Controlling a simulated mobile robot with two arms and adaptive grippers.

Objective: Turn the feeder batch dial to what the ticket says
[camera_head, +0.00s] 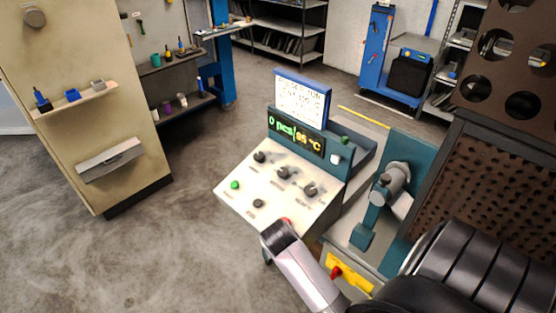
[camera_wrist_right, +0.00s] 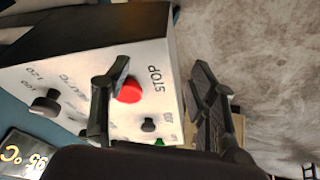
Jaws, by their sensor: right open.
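The control console (camera_head: 240,200) has three black dials in a slanting row: left (camera_head: 260,157), middle (camera_head: 283,172) and right (camera_head: 310,189). Their labels are too blurred to tell which is the feeder batch dial. The ticket-like white panel (camera_head: 301,98) above has unreadable text. The display (camera_head: 296,132) reads "0 pcs" and "95 °C". My right gripper (camera_head: 272,244) is at the console's front edge by the red STOP button (camera_head: 286,221). In the wrist view it is open and empty (camera_wrist_right: 160,98), one finger partly across the STOP button (camera_wrist_right: 128,90). My left gripper is out of view.
A green button (camera_head: 235,185) and a dark knob (camera_head: 258,203) sit on the console's front. A teal press-like machine (camera_head: 362,232) stands right of it. A beige cabinet (camera_head: 90,110) is at left. The floor between is clear.

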